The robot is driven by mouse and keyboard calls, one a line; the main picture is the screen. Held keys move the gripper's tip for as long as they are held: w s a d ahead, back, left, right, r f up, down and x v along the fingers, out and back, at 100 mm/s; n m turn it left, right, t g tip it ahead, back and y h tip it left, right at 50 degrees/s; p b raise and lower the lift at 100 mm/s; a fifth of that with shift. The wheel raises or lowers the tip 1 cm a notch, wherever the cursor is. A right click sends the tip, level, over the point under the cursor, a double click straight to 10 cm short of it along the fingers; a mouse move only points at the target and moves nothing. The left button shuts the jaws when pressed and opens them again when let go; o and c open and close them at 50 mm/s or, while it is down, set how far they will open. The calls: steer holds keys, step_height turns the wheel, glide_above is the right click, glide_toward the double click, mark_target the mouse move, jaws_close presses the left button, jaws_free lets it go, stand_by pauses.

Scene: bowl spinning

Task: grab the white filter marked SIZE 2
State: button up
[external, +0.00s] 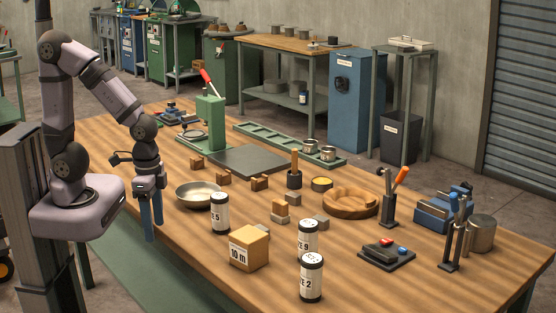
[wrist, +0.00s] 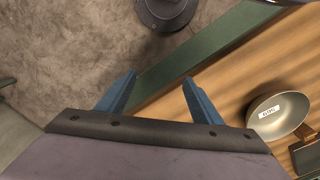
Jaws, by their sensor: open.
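The white filter marked SIZE 2 (external: 312,279) is a white cylinder with dark ends, upright at the front of the table; part of its label is turned out of sight, and "E 2" shows. Two similar white cylinders stand behind it, one reading "E 9" (external: 308,240) and one reading "E 5" (external: 219,213). My gripper (external: 152,222) hangs at the table's left edge, well to the left of the filter, empty, with its blue fingers apart. In the wrist view my gripper (wrist: 158,86) is open over the table edge and floor. The filter is not in the wrist view.
A box marked "10 m" (external: 249,248) stands left of the filter. A metal bowl (external: 199,195) lies near my gripper and shows in the wrist view (wrist: 278,113). Bare table lies along the front edge.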

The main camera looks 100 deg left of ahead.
steer(key=w+d+r+m+t+h, duration=0.1)
steer(key=w+d+r+t, duration=0.15)
steer(key=w, duration=0.45)
steer(key=w+d+r+t, duration=0.2)
steer(key=w+d+t, duration=0.15)
steer(key=w, duration=0.45)
steer(key=w+d+r+m+t+h, duration=0.1)
steer(key=w+d+r+t, duration=0.1)
steer(key=w+d, duration=0.35)
steer(key=n+t+y+b, duration=0.1)
steer(key=t+b, duration=0.6)
steer(key=t, duration=0.1)
glide_toward(316, 268)
step_height(316, 268, down, 2)
steer(key=w, duration=0.2)
steer(key=shift+w+d+f+n+t+b, duration=0.25)
steer(key=shift+n+t+b, duration=0.2)
steer(key=shift+b, duration=0.4)
steer(key=shift+d+r+t+y+b, duration=0.1)
steer(key=shift+t+y+b, duration=0.2)
steer(key=shift+t+y, duration=0.25)
steer(key=shift+w+r, duration=0.1)
steer(key=shift+w+p, duration=1.45)
steer(key=shift+w, duration=2.1)
